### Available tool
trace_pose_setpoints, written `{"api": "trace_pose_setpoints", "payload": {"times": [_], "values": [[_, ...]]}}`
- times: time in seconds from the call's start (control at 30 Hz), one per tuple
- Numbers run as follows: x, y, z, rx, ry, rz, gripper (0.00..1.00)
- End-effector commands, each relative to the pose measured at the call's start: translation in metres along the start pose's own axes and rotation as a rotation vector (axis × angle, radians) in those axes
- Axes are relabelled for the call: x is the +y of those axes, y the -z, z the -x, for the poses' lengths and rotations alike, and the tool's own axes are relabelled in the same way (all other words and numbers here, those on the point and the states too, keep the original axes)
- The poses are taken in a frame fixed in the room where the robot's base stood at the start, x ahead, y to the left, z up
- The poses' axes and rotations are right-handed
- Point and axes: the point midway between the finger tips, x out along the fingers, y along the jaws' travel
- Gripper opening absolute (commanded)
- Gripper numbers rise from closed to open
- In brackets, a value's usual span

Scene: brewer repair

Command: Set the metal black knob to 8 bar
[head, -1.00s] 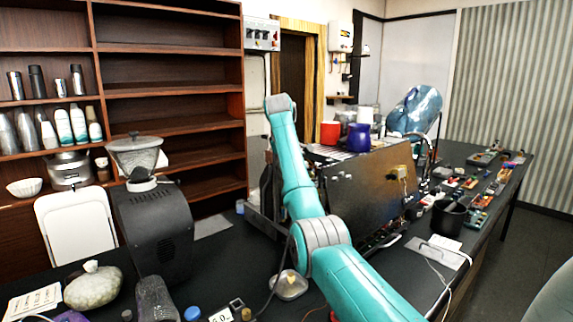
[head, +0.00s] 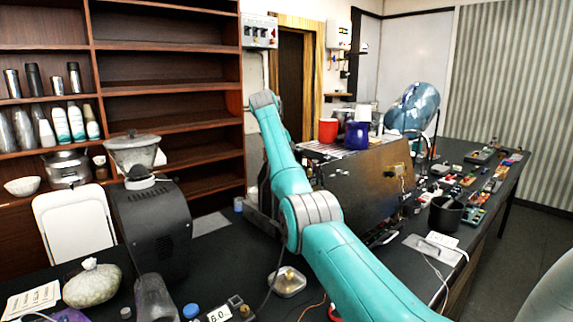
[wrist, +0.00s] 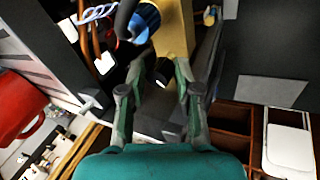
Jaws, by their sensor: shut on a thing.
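In the wrist view a small black knob (wrist: 162,72) with a pale end face sits in front of a yellow-brown metal block. My gripper (wrist: 164,76) has its two green fingers on either side of this knob and is shut on it. The knob's markings and any pressure scale cannot be read. In the head view my teal arm reaches to the far left side of the brewer (head: 370,185), and my gripper and the knob are hidden there.
Braided and brown hoses and a blue fitting (wrist: 146,20) lie close to the fingers. A black grinder (head: 155,225) stands left of my arm. Small parts crowd the right bench.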

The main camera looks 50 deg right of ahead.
Motion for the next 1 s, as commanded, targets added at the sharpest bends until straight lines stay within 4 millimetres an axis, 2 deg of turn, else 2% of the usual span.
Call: {"api": "trace_pose_setpoints", "payload": {"times": [0.27, 0.3, 0.4, 0.77, 0.8, 1.0], "values": [[-0.0030, 0.0033, -0.0009, -0.001, -0.005, -0.026, 0.00], [-0.0031, 0.0034, -0.0008, 0.000, -0.004, -0.026, 0.37], [-0.0036, 0.0037, -0.0005, 0.001, -0.004, -0.025, 0.62], [-0.0060, 0.0049, 0.0012, 0.005, -0.001, -0.021, 0.62], [-0.0059, 0.0049, 0.0013, 0.005, -0.001, -0.021, 0.56], [-0.0056, 0.0050, 0.0020, 0.006, -0.002, -0.022, 0.58]]}}
